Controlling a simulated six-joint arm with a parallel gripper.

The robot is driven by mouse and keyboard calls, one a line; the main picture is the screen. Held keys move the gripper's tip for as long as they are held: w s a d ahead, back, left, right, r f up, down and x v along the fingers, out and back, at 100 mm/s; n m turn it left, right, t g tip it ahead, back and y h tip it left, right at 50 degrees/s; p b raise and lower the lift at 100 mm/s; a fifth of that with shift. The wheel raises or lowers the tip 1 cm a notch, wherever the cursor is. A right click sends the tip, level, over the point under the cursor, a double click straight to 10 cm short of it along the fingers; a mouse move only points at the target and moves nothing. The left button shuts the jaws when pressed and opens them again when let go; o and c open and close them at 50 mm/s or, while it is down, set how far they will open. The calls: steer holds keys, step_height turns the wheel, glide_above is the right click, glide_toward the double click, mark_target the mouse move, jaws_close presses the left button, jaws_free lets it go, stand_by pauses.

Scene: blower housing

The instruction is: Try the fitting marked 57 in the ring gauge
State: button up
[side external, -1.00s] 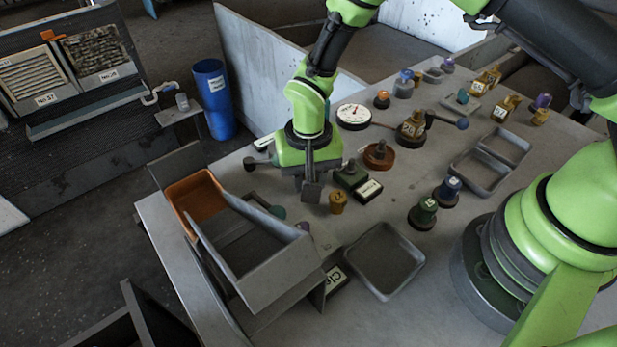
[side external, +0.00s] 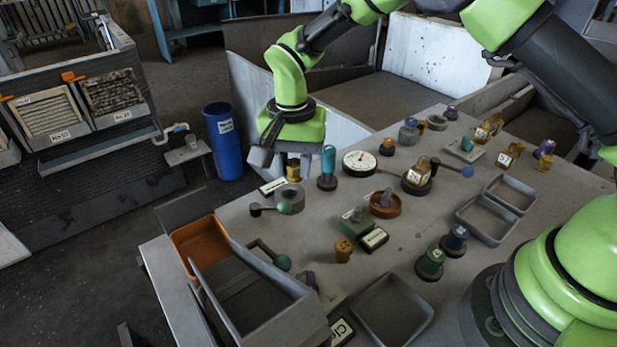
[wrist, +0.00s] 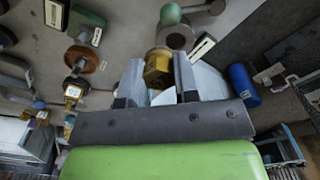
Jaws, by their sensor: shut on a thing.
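My gripper (wrist: 160,85) is shut on a gold-yellow fitting (wrist: 157,66), which sits between the fingertips in the wrist view. In the side external view this fitting (side external: 293,171) hangs below my gripper (side external: 287,158). Its mark is too small to read. The ring also shows in the wrist view (wrist: 177,36), beyond the fitting. The fitting looks above and apart from the ring, though the exact gap is unclear.
A teal cylinder on a dark base (side external: 328,168) and a dial gauge (side external: 360,163) stand to the right. An orange bin (side external: 200,240) and empty grey tray (side external: 392,310) are at the front.

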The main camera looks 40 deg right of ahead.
mark_target(289, 181)
steer(key=shift+w+d+f+m, duration=0.15)
steer(key=shift+w+f+m, duration=0.35)
steer(key=shift+f, duration=0.45)
steer(key=shift+w+d+f+m, duration=0.15)
steer(key=shift+w+f+m, duration=0.4)
steer(key=shift+f, duration=0.35)
steer(key=shift+w+d+f+m, duration=0.15)
steer(key=shift+w+f+m, duration=0.2)
steer(key=shift+w+f, duration=0.45)
steer(key=shift+s+f, duration=0.2)
steer(key=shift+f, duration=0.55)
steer(key=o, duration=1.4)
steer(key=shift+r, duration=0.1)
step_height(289, 181, up, 7)
steer(key=shift+r, duration=0.2)
